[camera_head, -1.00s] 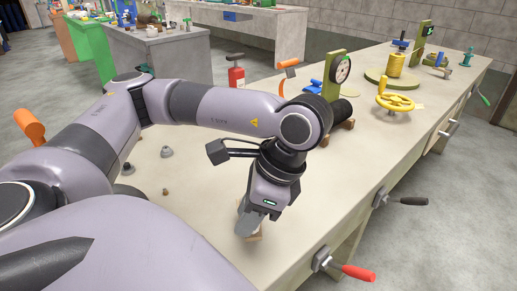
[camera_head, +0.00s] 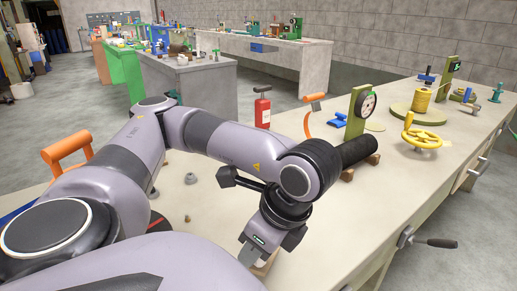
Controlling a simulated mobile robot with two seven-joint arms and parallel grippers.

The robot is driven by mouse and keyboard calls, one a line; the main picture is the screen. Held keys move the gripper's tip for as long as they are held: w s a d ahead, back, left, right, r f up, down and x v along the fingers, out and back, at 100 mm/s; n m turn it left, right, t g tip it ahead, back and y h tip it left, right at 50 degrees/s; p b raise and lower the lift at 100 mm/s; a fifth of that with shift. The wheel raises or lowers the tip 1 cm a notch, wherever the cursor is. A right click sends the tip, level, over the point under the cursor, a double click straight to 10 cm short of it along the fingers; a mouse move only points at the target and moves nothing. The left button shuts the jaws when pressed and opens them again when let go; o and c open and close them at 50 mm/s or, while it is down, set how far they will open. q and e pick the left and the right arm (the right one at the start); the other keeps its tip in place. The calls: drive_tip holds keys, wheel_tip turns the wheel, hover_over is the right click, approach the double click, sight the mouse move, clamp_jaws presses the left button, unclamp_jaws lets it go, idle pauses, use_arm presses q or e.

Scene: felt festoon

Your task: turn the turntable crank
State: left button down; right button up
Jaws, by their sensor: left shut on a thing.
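My left gripper (camera_head: 250,254) is low over the near part of the long bench (camera_head: 340,225), pointing down, shut on a small beige piece (camera_head: 266,262). The fingertips are close to the bottom edge of the picture, and most of the piece is hidden. An olive round disc (camera_head: 404,111), which looks like a turntable, lies far off on the right of the bench with a yellow spool (camera_head: 422,100) on it. I cannot tell which part is its crank. The left gripper is well apart from it. My right gripper is not in view.
The middle bench top is mostly clear.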

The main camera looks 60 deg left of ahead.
use_arm(q)
drive_tip(key=c, duration=0.9)
unclamp_jaws()
drive_tip(key=shift+r, duration=0.15)
drive_tip(key=shift+w+d+r, duration=0.1)
drive_tip(key=shift+d+r, duration=0.05)
drive_tip(key=shift+r, duration=0.15)
drive_tip(key=p+v, duration=0.2)
drive_tip(key=v, duration=0.4)
drive_tip(key=shift+p, duration=0.4)
drive_tip(key=shift+r, duration=0.15)
